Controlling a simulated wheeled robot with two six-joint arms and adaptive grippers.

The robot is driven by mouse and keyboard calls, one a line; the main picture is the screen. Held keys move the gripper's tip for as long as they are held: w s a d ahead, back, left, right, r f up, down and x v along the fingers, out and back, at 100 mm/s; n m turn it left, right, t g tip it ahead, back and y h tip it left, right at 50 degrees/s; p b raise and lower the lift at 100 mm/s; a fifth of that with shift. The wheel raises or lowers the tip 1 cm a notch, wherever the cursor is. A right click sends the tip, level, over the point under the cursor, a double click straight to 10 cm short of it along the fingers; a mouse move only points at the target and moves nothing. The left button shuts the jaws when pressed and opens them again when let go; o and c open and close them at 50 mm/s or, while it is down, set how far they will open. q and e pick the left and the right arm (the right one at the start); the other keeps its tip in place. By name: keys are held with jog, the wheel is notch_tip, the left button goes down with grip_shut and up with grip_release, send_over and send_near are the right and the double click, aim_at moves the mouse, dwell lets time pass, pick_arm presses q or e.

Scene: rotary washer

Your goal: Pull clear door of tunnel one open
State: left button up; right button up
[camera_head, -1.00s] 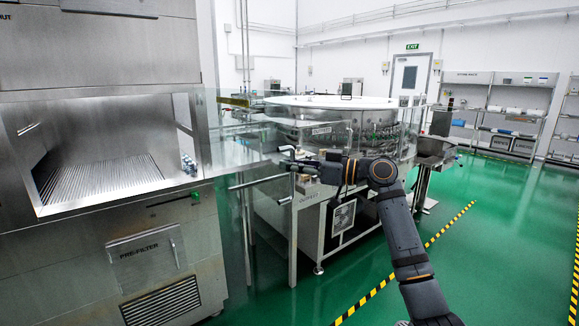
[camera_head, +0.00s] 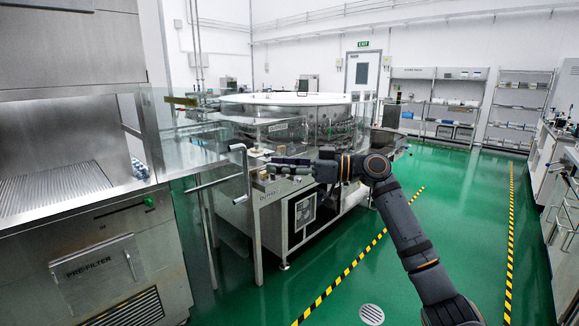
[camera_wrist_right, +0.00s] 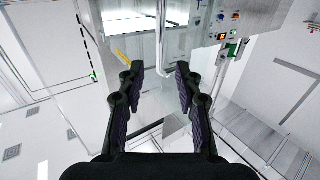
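The clear door (camera_head: 222,215) is a see-through panel at the right side of the steel tunnel cabinet. A bent metal handle (camera_head: 245,162) shows at its outer edge. My right gripper (camera_head: 268,166) reaches in from the right, just right of the handle in the head view, apart from it there. In the right wrist view the gripper (camera_wrist_right: 159,72) is open, and a pale vertical bar (camera_wrist_right: 161,38), seemingly the handle, shows in the gap between its fingertips. I cannot tell if they touch. My left gripper is out of view.
A round glass-walled washer (camera_head: 290,112) stands behind the door. The steel cabinet (camera_head: 112,245) with an open bay fills the left. Green floor (camera_head: 420,215) is free at the right, with yellow-black floor tape (camera_head: 335,283). Shelves (camera_head: 433,108) stand along the back wall.

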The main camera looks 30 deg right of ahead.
jog(key=v, duration=0.3)
dwell(0.5)
